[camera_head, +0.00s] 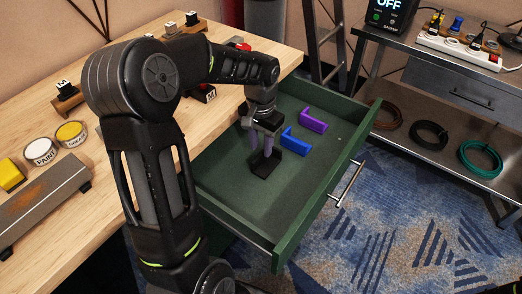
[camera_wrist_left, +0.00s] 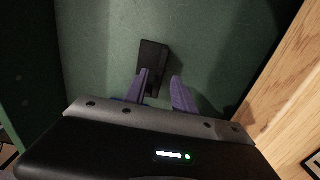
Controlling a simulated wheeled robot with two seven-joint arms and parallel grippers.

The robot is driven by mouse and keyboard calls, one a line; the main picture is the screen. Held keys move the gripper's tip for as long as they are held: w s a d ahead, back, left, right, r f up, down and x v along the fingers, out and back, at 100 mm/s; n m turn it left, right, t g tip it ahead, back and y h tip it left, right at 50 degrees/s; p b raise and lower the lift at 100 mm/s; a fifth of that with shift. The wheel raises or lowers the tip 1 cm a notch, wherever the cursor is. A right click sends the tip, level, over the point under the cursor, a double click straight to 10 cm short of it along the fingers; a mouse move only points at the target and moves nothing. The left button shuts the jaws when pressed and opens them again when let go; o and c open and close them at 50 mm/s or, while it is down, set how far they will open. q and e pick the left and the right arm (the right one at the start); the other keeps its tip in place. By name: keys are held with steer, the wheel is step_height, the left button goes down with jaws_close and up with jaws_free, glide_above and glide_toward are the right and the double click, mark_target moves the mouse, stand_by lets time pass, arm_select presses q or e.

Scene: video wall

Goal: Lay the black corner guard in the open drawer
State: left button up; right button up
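The black corner guard (camera_head: 264,164) is on the green floor of the open drawer (camera_head: 232,205), near its middle. My left gripper (camera_head: 260,143) points down into the drawer just above and at the guard. In the left wrist view its two purple fingers (camera_wrist_left: 161,92) stand apart with a gap between them. The guard (camera_wrist_left: 154,56) shows beyond the fingertips there, its lower part by the left finger; whether they touch I cannot tell. My right gripper is not in view.
A blue corner guard (camera_head: 296,141) and a purple one (camera_head: 313,121) lie in the drawer, right of my gripper. The wooden table (camera_head: 110,200) borders the drawer at left. A metal cart (camera_head: 455,100) stands at right. The drawer's front area is clear.

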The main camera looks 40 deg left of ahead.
mark_target(261, 154)
arm_select(q)
step_height(261, 154, up, 8)
steer(key=shift+r+p, duration=0.2)
steer(key=shift+p, duration=0.25)
stand_by(0.4)
